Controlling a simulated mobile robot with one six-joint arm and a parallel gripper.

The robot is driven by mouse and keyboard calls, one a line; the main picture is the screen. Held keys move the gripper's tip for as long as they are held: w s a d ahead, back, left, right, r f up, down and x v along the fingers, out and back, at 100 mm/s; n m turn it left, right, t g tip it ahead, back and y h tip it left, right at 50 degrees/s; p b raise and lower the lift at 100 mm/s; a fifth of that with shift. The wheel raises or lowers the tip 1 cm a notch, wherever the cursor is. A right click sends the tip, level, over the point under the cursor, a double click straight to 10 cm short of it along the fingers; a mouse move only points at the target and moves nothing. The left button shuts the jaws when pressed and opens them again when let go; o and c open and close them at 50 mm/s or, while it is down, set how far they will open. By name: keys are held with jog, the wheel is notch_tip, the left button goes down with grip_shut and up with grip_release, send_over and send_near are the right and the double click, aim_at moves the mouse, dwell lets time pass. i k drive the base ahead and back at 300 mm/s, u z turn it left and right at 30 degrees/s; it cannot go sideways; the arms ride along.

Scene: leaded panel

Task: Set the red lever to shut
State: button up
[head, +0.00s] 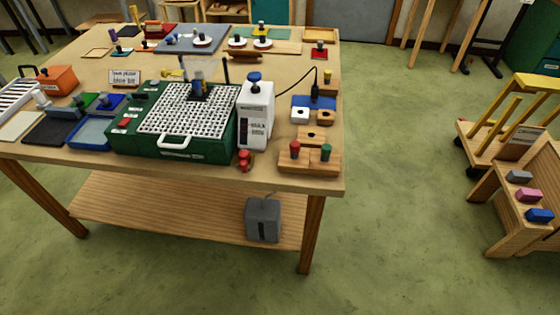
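I cannot tell for sure which thing is the red lever. A small red part (125,123) sits on the front left of the green machine (203,149) with the white perforated top. A red plate with a dark knob (319,52) lies at the back right of the table. All are too small to read as open or shut. My gripper is not in view.
The wooden table (285,182) is crowded with trays, blocks and knobbed pieces. A dark cable runs behind the white bottle to a blue block (314,102). A grey box (263,220) stands on the lower shelf. A wooden rack (518,215) stands right; green floor (400,180) between is clear.

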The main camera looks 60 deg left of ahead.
aim_at(243, 155)
jog(key=u, duration=1.4)
jog(key=k, duration=0.1)
jog(key=z, duration=3.05)
jog(key=k, duration=0.4)
jog(key=u, duration=2.7)
